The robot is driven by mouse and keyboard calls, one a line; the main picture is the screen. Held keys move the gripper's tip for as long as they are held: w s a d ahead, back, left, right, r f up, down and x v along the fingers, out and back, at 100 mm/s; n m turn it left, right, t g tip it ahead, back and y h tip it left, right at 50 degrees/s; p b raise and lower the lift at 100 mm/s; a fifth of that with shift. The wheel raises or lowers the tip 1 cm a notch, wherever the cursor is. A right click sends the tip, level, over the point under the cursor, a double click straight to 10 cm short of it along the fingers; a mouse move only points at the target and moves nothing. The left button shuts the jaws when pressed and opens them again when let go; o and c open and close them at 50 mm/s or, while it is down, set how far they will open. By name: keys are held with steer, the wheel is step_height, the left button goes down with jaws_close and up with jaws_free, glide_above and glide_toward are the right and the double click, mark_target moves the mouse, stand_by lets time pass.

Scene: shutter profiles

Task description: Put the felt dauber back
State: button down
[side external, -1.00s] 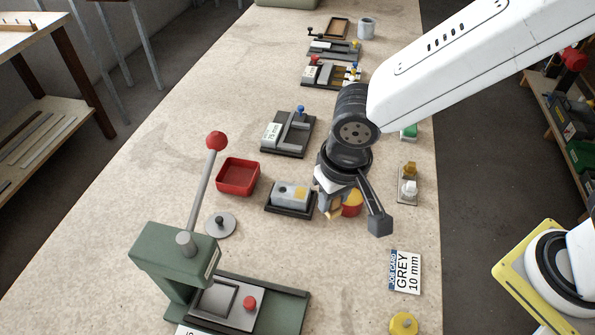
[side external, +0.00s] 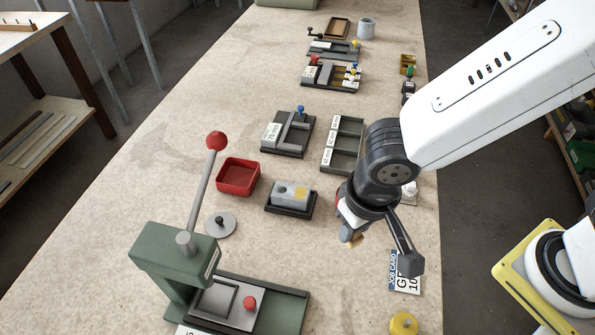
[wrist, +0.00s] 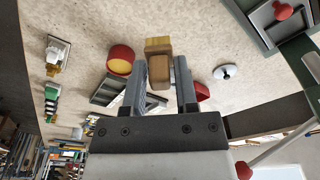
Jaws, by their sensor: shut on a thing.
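My gripper (side external: 352,230) is shut on the felt dauber, a small wooden block with a yellowish end. The dauber (side external: 355,241) shows just below my fingers in the side view, apparently above the bench. In the wrist view the dauber (wrist: 158,68) sits between the two fingers, its yellowish end pointing away from my gripper (wrist: 160,85). A round red pot with a yellow top (wrist: 120,60) stands left of the dauber in the wrist view. In the side view my gripper mostly hides it.
A grey block on a black base (side external: 291,195), a red tray (side external: 238,177) and a three-slot green tray (side external: 343,145) stand nearby. The green press (side external: 175,262) is front left. A job card (side external: 401,272) lies below my wrist, and a yellow knob (side external: 403,323) is at the front.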

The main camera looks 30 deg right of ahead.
steer(key=w+a+f, duration=0.2)
steer(key=w, duration=0.1)
steer(key=w+a+f, duration=0.2)
steer(key=w+f, duration=0.1)
steer(key=w+a+f, duration=0.2)
steer(key=w, duration=0.1)
steer(key=shift+f, duration=0.25)
steer(key=shift+w+a+f, duration=0.2)
steer(key=shift+w+f, duration=0.15)
steer(key=shift+f, duration=0.1)
steer(key=shift+w+a+f, duration=0.1)
steer(key=shift+w+f, duration=0.05)
steer(key=shift+f, duration=1.7)
steer(key=shift+f, duration=0.15)
steer(key=shift+c, duration=1.9)
jaws_free()
